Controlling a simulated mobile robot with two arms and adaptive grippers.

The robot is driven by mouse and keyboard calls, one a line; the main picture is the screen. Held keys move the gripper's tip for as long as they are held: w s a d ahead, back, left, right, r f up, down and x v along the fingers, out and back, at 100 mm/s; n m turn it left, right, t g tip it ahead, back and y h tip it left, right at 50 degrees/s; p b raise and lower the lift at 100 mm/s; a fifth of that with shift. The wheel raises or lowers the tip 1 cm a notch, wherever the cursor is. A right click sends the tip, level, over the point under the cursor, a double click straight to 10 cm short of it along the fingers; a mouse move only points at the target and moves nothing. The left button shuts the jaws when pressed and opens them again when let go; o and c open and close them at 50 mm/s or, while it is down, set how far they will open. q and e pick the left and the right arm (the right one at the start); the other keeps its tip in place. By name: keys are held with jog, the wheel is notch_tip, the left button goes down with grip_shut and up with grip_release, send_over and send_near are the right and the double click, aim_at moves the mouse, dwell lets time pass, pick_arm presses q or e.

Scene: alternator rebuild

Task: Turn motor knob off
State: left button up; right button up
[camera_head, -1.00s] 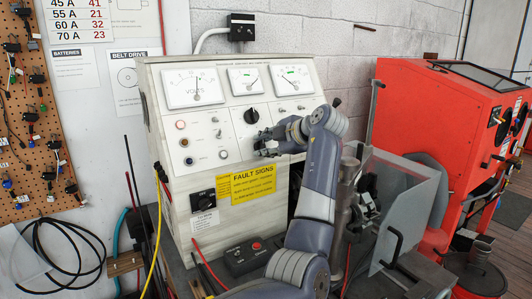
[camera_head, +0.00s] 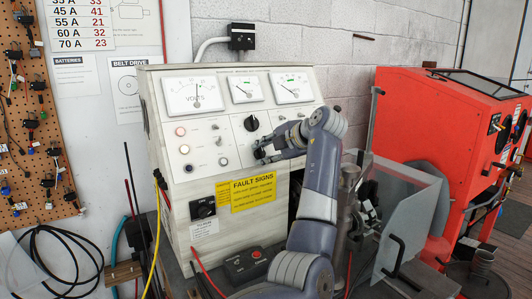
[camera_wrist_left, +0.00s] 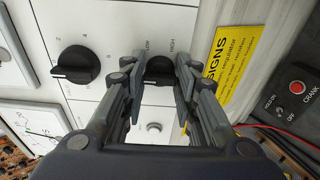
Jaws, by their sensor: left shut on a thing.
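My left gripper (camera_head: 261,152) is at the front of the white test bench (camera_head: 222,134), below a black numbered knob (camera_head: 251,123). In the left wrist view, its two fingers (camera_wrist_left: 159,88) are on either side of a small black knob (camera_wrist_left: 160,68) between the marks LOW and HIGH, shut on it. The numbered knob (camera_wrist_left: 75,65) stands clear to the left there. I cannot read which knob is marked motor. My right gripper is not in view.
A dark box with a red CRANK button (camera_head: 247,262) sits below the bench panel; it also shows in the left wrist view (camera_wrist_left: 295,95). A clear guard (camera_head: 408,215) stands right of my arm. A red cabinet (camera_head: 425,125) is farther right.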

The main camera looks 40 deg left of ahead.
pick_arm(q)
jog(key=shift+f, duration=0.1)
jog(key=o, duration=1.1)
jog(key=shift+c, duration=0.2)
jog(key=v, duration=1.2)
jog(key=shift+d, duration=0.1)
